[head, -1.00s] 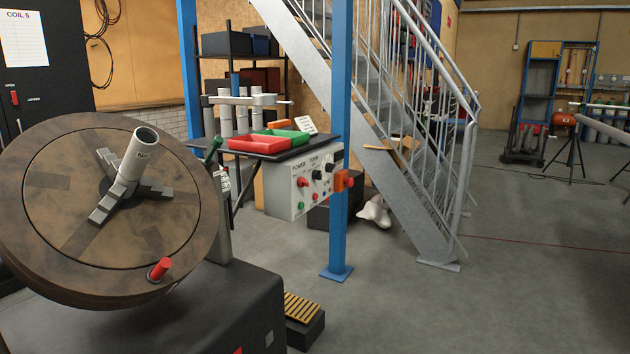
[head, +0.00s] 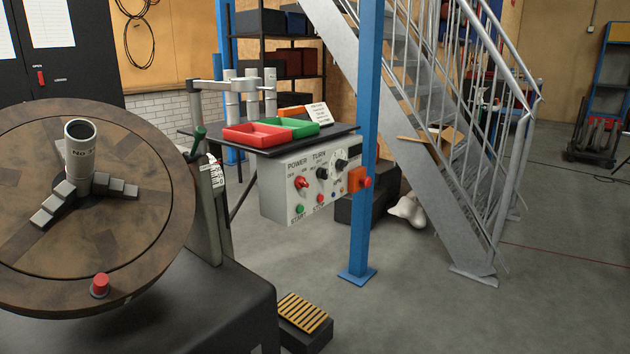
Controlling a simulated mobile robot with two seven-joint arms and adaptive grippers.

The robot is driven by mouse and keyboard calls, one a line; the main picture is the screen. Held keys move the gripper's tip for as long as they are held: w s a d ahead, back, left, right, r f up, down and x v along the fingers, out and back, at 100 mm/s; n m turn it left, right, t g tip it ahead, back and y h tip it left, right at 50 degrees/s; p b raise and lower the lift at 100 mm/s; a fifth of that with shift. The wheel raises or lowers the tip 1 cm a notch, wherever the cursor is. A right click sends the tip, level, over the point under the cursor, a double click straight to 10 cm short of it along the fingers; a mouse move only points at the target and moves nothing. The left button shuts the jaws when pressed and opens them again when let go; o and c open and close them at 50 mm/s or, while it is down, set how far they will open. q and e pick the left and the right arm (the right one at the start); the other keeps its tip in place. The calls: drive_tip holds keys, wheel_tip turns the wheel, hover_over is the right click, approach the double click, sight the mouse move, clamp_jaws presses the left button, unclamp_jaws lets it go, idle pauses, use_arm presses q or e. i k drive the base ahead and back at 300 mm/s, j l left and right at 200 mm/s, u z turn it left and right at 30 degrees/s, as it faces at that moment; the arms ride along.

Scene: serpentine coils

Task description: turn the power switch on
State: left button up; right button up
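The power switch (head: 302,183) is a red knob under the label POWER on the upper left of a grey control box (head: 277,206). Its exact setting is too small to tell. A black TURN knob (head: 322,173) and another black knob (head: 341,165) sit to its right. A green START button (head: 299,209) and a red STOP button (head: 320,199) are below. The box hangs under a dark tabletop with red and green trays. Neither of my grippers is in the head view.
A large round wooden turntable (head: 120,232) on a dark base stands at the near left. A blue post (head: 368,130) with an orange emergency-stop box (head: 358,180) stands right of the control box. A slatted pedal (head: 303,311) lies on the floor. Open floor (head: 430,310) extends to the right.

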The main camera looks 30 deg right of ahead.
sight(301, 182)
drive_tip(key=i+l+u, duration=0.15)
drive_tip(key=l+u, duration=0.2)
drive_tip(key=l, duration=1.35)
drive_tip(key=l+u, duration=0.4)
drive_tip(key=l, duration=1.35)
drive_tip(key=k, duration=0.05)
